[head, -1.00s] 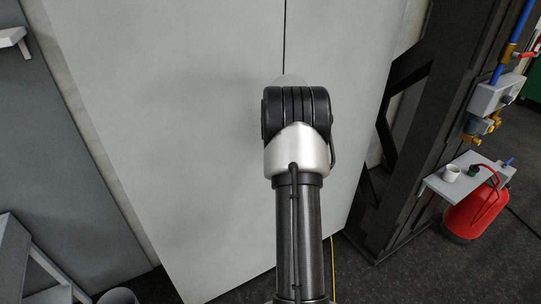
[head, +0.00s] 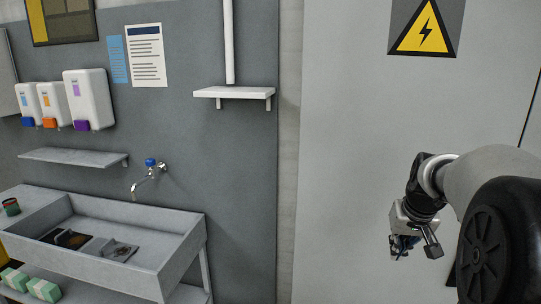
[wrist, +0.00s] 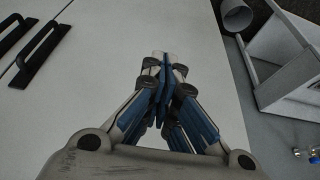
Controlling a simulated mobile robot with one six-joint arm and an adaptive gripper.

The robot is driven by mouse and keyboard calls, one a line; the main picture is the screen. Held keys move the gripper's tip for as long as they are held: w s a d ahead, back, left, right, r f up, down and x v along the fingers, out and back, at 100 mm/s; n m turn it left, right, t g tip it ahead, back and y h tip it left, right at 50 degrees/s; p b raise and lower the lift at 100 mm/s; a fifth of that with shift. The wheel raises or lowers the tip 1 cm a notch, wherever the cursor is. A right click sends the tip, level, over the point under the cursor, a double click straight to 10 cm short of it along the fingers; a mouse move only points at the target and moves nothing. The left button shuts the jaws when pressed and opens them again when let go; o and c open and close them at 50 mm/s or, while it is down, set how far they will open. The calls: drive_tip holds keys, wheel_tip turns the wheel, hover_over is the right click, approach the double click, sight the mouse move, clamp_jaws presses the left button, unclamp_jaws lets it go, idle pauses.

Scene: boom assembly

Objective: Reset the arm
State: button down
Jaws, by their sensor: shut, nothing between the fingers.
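My gripper (head: 402,248) hangs at the end of my arm in the right of the head view, in front of a pale grey cabinet (head: 345,150). In the wrist view my gripper (wrist: 160,58) has its blue-padded fingers together, with nothing between them. The cabinet door's flat front fills much of the wrist view, and two dark handles (wrist: 40,52) show at its upper left. The gripper looks clear of the cabinet, though the exact gap cannot be told.
A grey sink (head: 180,255) with a tap (head: 148,176) stands at the left. A small white shelf (head: 234,93) and soap dispensers (head: 88,100) are on the wall. A yellow warning sign (head: 426,28) is on the cabinet. A round bin (wrist: 237,16) stands near the sink.

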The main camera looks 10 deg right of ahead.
drive_tip(key=s+a+n+b, duration=0.1)
drive_tip(key=s+a, duration=0.3)
drive_tip(key=a, duration=0.3)
drive_tip(key=s+a+n+y+b, duration=0.1)
drive_tip(key=s+a, duration=0.2)
drive_tip(key=a, duration=0.3)
drive_tip(key=s+a+n+b, duration=0.1)
drive_tip(key=s+a, duration=0.3)
drive_tip(key=a, duration=0.3)
drive_tip(key=s+a+f+n+b, duration=0.1)
drive_tip(key=s+a+f+b, duration=0.1)
drive_tip(key=s+a+f, duration=0.5)
drive_tip(key=s+a, duration=0.1)
drive_tip(key=s, duration=0.3)
drive_tip(key=shift+s+n+t+y, duration=0.2)
drive_tip(key=shift+n+t+y, duration=0.1)
drive_tip(key=shift+n+y, duration=0.1)
